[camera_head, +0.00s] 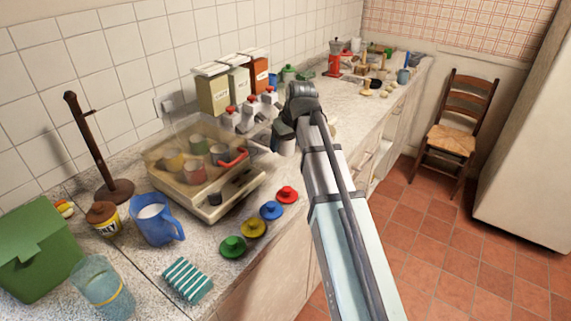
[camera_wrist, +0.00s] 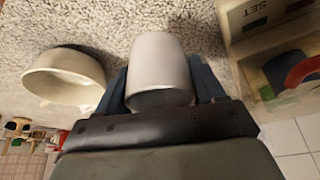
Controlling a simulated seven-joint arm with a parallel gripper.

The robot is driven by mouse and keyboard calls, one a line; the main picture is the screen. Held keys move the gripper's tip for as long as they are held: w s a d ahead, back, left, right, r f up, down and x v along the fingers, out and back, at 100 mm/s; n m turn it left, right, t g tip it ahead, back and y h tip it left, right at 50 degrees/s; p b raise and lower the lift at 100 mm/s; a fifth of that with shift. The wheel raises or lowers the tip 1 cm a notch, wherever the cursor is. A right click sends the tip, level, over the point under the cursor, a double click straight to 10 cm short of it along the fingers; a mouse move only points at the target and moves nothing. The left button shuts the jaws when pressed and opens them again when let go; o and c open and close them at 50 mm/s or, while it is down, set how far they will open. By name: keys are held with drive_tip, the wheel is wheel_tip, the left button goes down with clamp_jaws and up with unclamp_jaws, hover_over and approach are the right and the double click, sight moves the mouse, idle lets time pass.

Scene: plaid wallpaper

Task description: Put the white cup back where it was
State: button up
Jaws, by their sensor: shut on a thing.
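The white cup (camera_wrist: 160,68) is between the two blue fingers of my gripper (camera_wrist: 162,92) in the wrist view. My gripper is shut on it. In the head view the cup (camera_head: 286,146) shows only in part below my gripper (camera_head: 280,134), beside the right end of the clear-lidded machine (camera_head: 215,165). Several coloured cups, including a yellow cup (camera_head: 173,161) and a red cup (camera_head: 193,172), are under its clear lid. I cannot tell whether the white cup touches the counter (camera_wrist: 110,20).
A white bowl (camera_wrist: 65,78) is close to the cup in the wrist view. Red (camera_head: 287,194), blue (camera_head: 271,210), yellow (camera_head: 253,228) and green (camera_head: 232,246) saucers line the counter's front. Bottles with red tops (camera_head: 250,108) and tall canisters (camera_head: 212,90) stand behind my gripper.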

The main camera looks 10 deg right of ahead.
sight(291, 144)
drive_tip(key=shift+f, duration=3.85)
drive_tip(key=o, duration=1.2)
drive_tip(key=shift+f, duration=0.15)
drive_tip(key=v, duration=1.2)
